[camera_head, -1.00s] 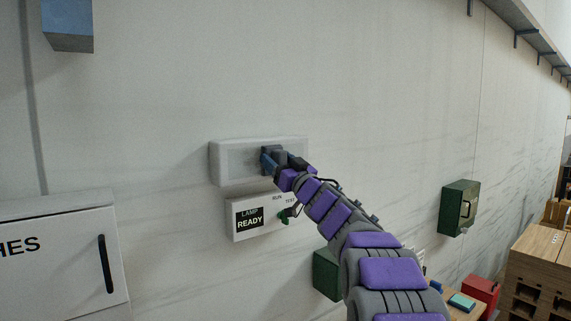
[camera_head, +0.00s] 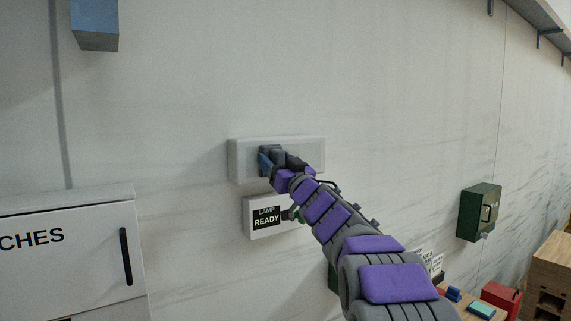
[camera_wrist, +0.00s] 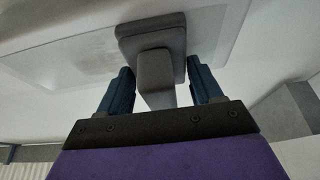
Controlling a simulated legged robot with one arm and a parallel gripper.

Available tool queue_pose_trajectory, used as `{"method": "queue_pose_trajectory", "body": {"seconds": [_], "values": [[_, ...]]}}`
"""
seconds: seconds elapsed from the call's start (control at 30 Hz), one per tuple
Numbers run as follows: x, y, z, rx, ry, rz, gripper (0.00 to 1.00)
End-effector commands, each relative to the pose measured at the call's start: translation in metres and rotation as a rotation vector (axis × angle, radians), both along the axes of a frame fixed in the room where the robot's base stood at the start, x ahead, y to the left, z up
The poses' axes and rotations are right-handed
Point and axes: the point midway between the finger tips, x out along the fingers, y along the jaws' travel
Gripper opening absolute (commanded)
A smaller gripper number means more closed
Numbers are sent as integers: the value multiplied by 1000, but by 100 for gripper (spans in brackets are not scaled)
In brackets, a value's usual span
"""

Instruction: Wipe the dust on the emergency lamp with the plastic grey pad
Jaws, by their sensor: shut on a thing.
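The emergency lamp (camera_head: 240,160) is a white, wide box on the wall with a paler front panel, and it also shows in the wrist view (camera_wrist: 70,60). My gripper (camera_head: 273,158) is at the middle of the lamp's front. In the wrist view my gripper (camera_wrist: 160,85) is shut on the grey pad (camera_wrist: 150,38), with its blue fingers on both sides of the pad's handle. The pad's flat face is against or very close to the lamp's panel. My gripper covers part of the lamp in the head view.
A white box reading "LAMP READY" (camera_head: 251,219) is mounted just below the lamp. A white cabinet (camera_head: 70,270) is at the lower left and a green box (camera_head: 479,212) at the right. A table with small items (camera_head: 481,310) is at the lower right.

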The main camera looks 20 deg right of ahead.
Motion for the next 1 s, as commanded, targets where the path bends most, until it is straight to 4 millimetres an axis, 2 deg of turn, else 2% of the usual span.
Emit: {"method": "queue_pose_trajectory", "body": {"seconds": [0.13, 0.37, 0.77, 1.0], "values": [[-4, 11, -1, -1, 0, 3, 37], [-6, 15, -1, 0, 0, 2, 37], [-19, 44, 0, -1, -2, 4, 37], [-20, 46, 0, 1, -2, 1, 37]]}}
